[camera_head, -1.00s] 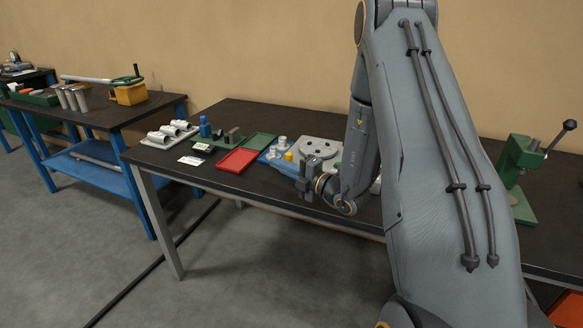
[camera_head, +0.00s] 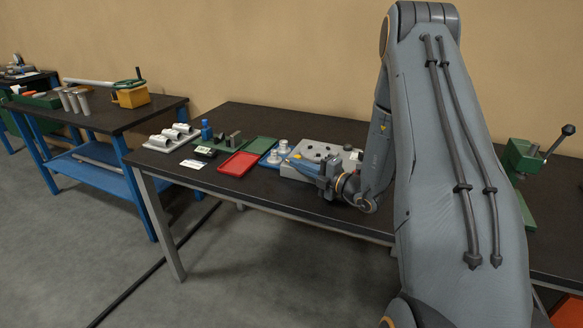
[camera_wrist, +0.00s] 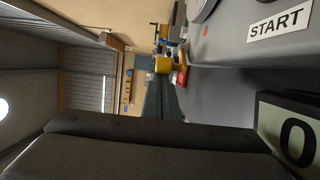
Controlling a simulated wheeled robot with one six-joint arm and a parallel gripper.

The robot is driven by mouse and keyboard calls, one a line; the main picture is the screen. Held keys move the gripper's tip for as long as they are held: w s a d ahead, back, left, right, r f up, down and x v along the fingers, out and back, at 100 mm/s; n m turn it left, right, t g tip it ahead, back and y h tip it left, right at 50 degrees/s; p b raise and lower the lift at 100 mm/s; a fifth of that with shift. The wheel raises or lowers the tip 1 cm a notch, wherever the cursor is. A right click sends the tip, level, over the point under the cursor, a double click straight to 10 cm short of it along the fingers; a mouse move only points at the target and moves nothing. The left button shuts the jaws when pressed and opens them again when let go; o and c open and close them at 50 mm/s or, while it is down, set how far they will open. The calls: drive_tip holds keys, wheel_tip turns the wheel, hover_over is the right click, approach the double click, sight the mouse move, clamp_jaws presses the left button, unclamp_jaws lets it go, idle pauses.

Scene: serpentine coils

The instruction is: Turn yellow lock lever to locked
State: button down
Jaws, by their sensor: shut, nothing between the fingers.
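My gripper (camera_head: 308,169) is shut and empty, pointing left, low over the front of a grey panel box (camera_head: 340,151) on the dark table. A small yellow spot (camera_head: 297,156) shows at the box's left end, close to the fingertips. I cannot tell whether it is the lock lever or how it is turned, or whether my gripper touches it. In the wrist view my dark fingers (camera_wrist: 130,150) fill the lower part. A START label (camera_wrist: 279,23) and a plate marked O (camera_wrist: 297,140) lie at the right on a grey surface.
Left of the box are a blue tray (camera_head: 268,160), a red tray (camera_head: 239,164) and a green tray (camera_head: 262,144). A green press (camera_head: 524,158) stands at the right. My arm hides the table's middle right. The floor in front is clear.

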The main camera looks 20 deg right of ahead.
drive_tip(key=shift+w+d, duration=0.15)
drive_tip(key=shift+d, duration=0.65)
